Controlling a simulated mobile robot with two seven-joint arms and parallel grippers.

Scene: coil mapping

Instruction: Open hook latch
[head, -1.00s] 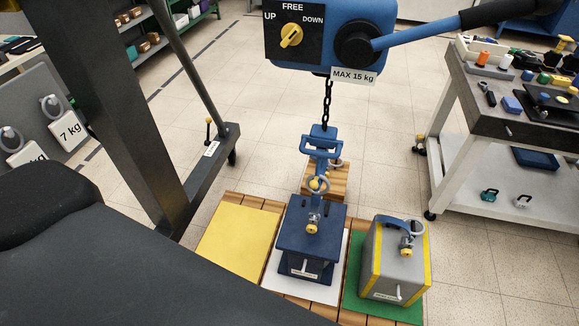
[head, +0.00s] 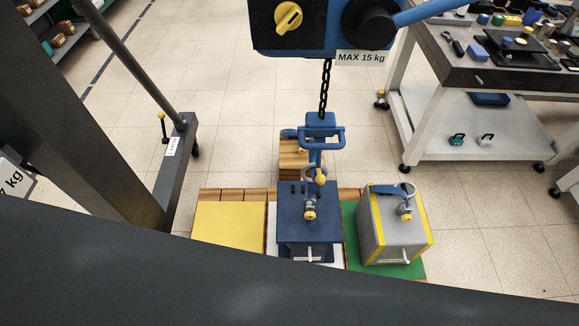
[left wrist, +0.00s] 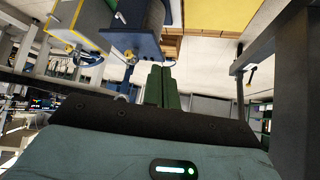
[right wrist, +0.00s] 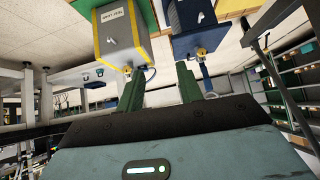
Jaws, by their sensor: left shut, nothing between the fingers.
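The blue hook (head: 318,150) with its handle frame hangs on a black chain from the blue hoist. A yellow knob (head: 320,179) shows at its lower end. I cannot tell whether the latch is open or whether the hook passes through a ring. Below it stands a dark blue weight (head: 300,232) with a shackle on top. Neither gripper shows in the head view. My left gripper (left wrist: 162,85) is shut and empty, apart from the dark blue weight, also in the left wrist view (left wrist: 138,38). My right gripper (right wrist: 158,86) is open and empty, below the weights in its view.
A grey weight (head: 392,232) with yellow edges stands on a green mat to the right. A yellow mat (head: 228,228) is bare at left. The hoist (head: 320,25), its dark post and a tool cart (head: 455,130) stand around. Floor between mats and cart is free.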

